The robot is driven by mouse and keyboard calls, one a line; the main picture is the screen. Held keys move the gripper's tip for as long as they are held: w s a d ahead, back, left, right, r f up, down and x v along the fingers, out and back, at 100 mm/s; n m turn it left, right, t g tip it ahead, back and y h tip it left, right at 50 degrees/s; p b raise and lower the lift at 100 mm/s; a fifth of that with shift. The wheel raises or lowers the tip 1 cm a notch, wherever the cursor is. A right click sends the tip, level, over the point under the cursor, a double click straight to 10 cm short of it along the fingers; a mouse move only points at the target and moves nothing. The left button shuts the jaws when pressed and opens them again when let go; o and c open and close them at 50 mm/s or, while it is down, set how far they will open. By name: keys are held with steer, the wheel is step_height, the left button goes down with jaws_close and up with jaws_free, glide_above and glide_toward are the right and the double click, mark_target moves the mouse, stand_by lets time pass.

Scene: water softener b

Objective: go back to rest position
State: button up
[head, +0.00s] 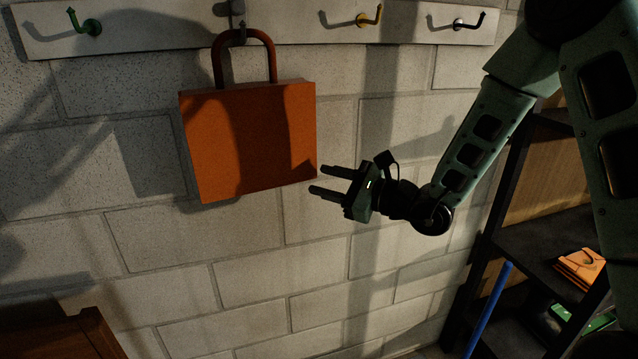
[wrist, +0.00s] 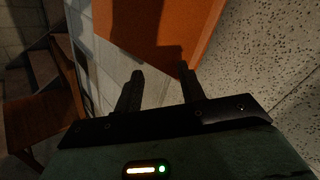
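My gripper (head: 324,182) is at the middle of the head view, just right of the lower right side of an orange bag (head: 245,140). Its two dark fingers point left and stand apart, with nothing between them. The bag hangs by its handle from a grey hook on a white rail. In the wrist view my gripper (wrist: 160,85) shows its two separated fingers, and the orange bag (wrist: 145,35) is beyond them. Contact between the fingers and the bag is not visible.
The hook rail (head: 300,25) also carries green, yellow and black hooks, all empty. A dark shelf (head: 540,240) with several items stands at right, with a blue pole (head: 490,310) beside it. Brown wooden furniture (head: 65,335) is at lower left. The wall below the bag is clear.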

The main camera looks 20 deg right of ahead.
steer(key=s+a+n+g, duration=0.7)
steer(key=s+n+g, duration=0.1)
steer(key=s, duration=0.4)
steer(key=s+a+n+g, duration=0.7)
steer(key=s+a+g, duration=0.1)
steer(key=s, duration=0.4)
steer(key=s+d+f+n+t+h, duration=0.3)
steer(key=s+d+n+h, duration=0.5)
steer(key=n+h, duration=0.4)
steer(key=shift+s+d+n, duration=0.4)
steer(key=shift+d+n, duration=0.2)
steer(key=shift+n, duration=0.7)
